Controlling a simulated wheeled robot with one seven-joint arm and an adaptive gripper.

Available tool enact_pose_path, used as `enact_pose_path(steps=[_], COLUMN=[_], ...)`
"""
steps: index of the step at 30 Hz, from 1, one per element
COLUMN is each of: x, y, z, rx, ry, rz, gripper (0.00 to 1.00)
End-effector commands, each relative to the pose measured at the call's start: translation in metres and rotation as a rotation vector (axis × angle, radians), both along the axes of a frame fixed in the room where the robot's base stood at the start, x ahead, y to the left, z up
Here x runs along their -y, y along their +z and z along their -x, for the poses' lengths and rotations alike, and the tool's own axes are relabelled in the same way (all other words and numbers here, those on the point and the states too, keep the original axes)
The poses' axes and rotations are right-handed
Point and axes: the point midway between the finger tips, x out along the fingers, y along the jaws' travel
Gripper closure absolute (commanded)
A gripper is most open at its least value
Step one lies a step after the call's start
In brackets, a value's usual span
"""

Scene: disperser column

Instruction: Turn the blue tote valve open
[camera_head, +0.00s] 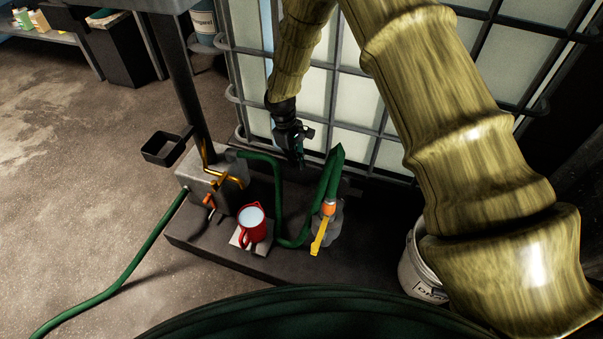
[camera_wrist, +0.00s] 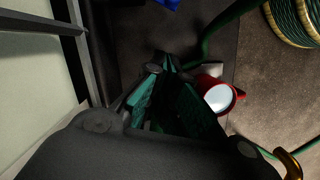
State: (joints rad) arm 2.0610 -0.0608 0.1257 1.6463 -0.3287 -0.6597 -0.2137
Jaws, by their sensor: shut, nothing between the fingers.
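A small bright blue part (camera_wrist: 166,3), likely the tote valve, shows only partly at the top edge of the wrist view. I cannot tell its handle position. In the head view the valve is not visible. My gripper (camera_head: 298,162) points down in front of the caged white tote (camera_head: 350,100), its fingers apart from the blue part. In the wrist view my gripper (camera_wrist: 166,64) has its green-padded fingers shut with nothing between them.
A red jug (camera_head: 251,224) with pale contents stands on the dark plinth (camera_head: 215,250) below my gripper. A green hose (camera_head: 331,180) with an orange-yellow nozzle (camera_head: 323,228) stands right of it. A grey block with brass pipe (camera_head: 222,177) is left. A white bucket (camera_head: 412,265) is at right.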

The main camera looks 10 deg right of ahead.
Motion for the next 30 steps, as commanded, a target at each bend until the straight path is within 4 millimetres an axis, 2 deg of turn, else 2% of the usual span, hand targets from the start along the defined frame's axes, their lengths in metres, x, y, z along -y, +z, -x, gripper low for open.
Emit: enact_pose_path(steps=[17, 24, 30], x=[0.016, 0.033, 0.038], y=[-0.093, -0.090, -0.089], z=[0.019, 0.043, 0.051], rx=[-0.001, 0.000, 0.001], ry=[0.000, -0.001, 0.001], rz=[0.000, -0.001, -0.001], gripper=[1.00, 1.00, 1.00])
